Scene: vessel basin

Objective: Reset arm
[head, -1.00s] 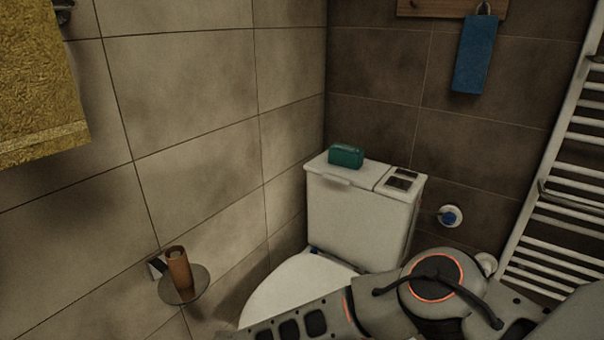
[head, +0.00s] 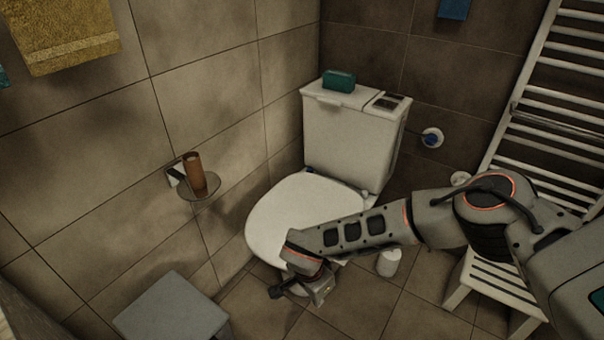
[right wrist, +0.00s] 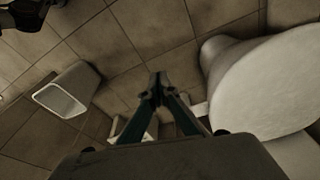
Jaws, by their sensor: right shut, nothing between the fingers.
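My right arm comes in from the right in the head view and reaches across in front of the toilet (head: 290,215). My right gripper (head: 318,294) hangs at its end, over the floor by the front of the bowl. In the right wrist view my right gripper (right wrist: 158,82) has its fingertips together, with nothing between them. The pale toilet (right wrist: 275,85) lies to its right there, apart from the fingers. My left gripper is not in view.
A grey box-like stool (head: 172,307) stands lower left. A wall holder carries a brown cup (head: 195,172). A slatted white stool (head: 487,290) and a towel radiator (head: 545,120) are at the right. A small white container (head: 389,262) stands near the arm. A green box (head: 339,80) sits on the tank.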

